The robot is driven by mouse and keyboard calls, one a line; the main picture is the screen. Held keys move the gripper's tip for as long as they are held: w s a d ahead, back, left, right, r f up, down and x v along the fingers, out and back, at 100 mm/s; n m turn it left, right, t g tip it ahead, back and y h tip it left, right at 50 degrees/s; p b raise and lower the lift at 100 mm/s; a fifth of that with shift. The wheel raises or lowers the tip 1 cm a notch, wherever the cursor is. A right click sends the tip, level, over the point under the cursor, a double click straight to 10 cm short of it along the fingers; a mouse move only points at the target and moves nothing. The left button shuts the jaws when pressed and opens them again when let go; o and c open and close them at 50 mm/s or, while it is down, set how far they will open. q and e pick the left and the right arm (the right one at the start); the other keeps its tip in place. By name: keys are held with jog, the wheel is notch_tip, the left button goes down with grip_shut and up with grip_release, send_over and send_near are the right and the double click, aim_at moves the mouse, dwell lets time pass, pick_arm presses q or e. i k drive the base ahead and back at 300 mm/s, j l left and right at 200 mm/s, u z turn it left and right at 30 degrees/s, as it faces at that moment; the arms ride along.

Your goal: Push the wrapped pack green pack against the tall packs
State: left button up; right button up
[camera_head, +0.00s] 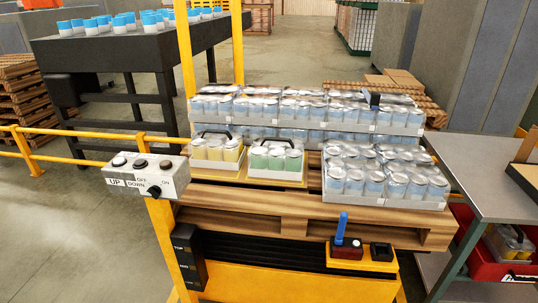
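The wrapped green pack (275,158), with green-banded cans and a dark handle on top, sits on the pallet (300,205). A wrapped yellow pack (217,151) with a similar handle stands to its left. The tall packs (305,108) of blue and silver cans stand stacked in a row behind them. A gap of bare wood or board shows between the green pack and the large blue pack (384,175) on its right. Whether the green pack touches the row behind cannot be told for sure. Neither of my grippers is in view.
A yellow post (185,60) and a control box (147,176) with buttons stand at the left. A blue-handled joystick (342,228) sits on a yellow ledge in front. A grey table (492,175) stands at the right, with a red crate (478,245) below.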

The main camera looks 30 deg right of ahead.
aim_at(272, 157)
jog(key=i+l+z, duration=0.1)
jog(key=i+l, duration=0.2)
jog(key=i+l+z, duration=0.1)
jog(key=i+l, duration=0.15)
jog(key=i, duration=0.3)
